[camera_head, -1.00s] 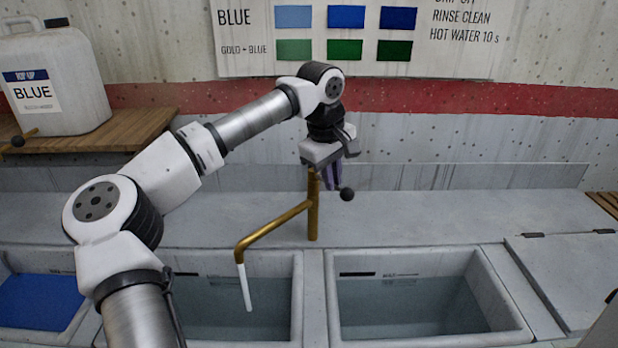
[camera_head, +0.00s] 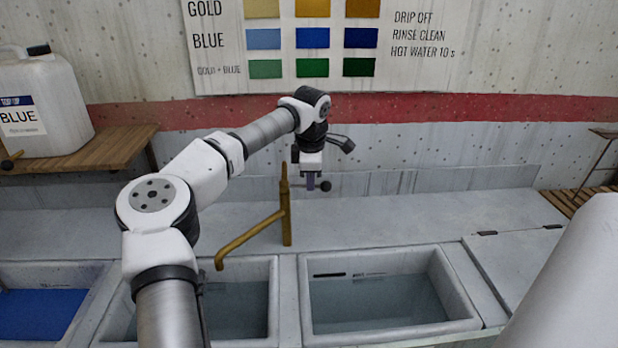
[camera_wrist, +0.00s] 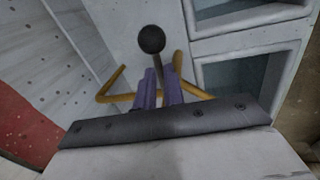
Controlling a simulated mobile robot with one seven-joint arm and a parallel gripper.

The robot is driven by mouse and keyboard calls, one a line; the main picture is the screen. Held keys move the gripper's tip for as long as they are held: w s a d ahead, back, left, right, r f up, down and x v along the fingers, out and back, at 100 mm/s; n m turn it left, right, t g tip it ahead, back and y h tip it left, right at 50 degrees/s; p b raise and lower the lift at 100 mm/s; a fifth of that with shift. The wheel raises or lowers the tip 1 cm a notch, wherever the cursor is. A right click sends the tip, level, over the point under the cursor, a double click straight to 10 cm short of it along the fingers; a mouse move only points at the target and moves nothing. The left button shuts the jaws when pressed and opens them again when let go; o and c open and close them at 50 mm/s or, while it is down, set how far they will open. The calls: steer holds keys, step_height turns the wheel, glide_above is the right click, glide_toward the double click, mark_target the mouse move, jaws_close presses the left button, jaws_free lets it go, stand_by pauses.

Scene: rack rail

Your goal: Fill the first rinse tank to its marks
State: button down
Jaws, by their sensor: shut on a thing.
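The brass tap (camera_head: 286,215) stands behind the tanks, and its spout (camera_head: 222,258) hangs over the middle tank (camera_head: 268,300). No stream falls from the spout. Water (camera_head: 240,312) lies in that tank; my arm hides its left part, and I cannot read its marks. My gripper (camera_head: 311,184) is at the tap's top right, shut on the tap lever, whose black ball knob (camera_head: 325,186) sticks out beside the fingers. In the wrist view the purple fingers (camera_wrist: 158,90) are closed around the lever stem below the knob (camera_wrist: 151,40).
A tank with blue liquid (camera_head: 38,312) is at the left. Another tank (camera_head: 385,300) with clear water is at the right, beside a closed lid (camera_head: 515,255). A jug labelled BLUE (camera_head: 45,105) stands on a wooden shelf (camera_head: 115,150).

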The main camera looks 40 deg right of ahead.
steer(key=shift+w+d+r+n, duration=0.1)
steer(key=shift+w+d+n, duration=0.1)
steer(key=shift+w+n, duration=0.15)
steer(key=shift+n, duration=0.25)
steer(key=c, duration=1.5)
jaws_free()
steer(key=shift+s, duration=0.1)
steer(key=r, duration=0.4)
steer(key=s+a+r+b, duration=0.1)
steer(key=r, duration=0.4)
steer(key=s+r+b, duration=0.1)
steer(key=r, duration=0.3)
steer(key=shift+s+a+r, duration=0.1)
steer(key=shift+a+r, duration=0.15)
